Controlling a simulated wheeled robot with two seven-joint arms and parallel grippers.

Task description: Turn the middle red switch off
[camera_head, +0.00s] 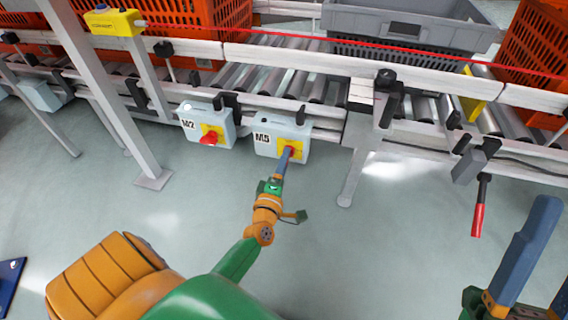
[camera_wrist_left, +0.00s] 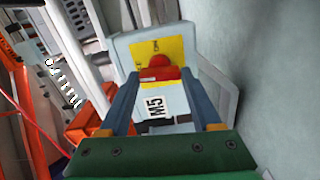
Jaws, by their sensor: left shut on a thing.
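The M5 switch box (camera_head: 265,149) is light grey with a yellow plate and hangs under the conveyor rail. My left gripper (camera_head: 288,153) reaches its front and is shut on the red switch, which is mostly hidden there. In the left wrist view the red switch (camera_wrist_left: 158,66) sits between the two blue fingers of my left gripper (camera_wrist_left: 156,76), above the M5 label. The M7 box (camera_head: 190,128) with its own red switch (camera_head: 208,138) hangs to the left. My right gripper (camera_head: 530,262) is at the lower right, fingers apart, away from the boxes.
A roller conveyor (camera_head: 300,83) with white rails runs across the back. It carries orange totes (camera_head: 215,22) and a grey tote (camera_head: 400,28). A red-handled device (camera_head: 478,212) hangs at the right. Support legs (camera_head: 350,180) stand on open grey floor.

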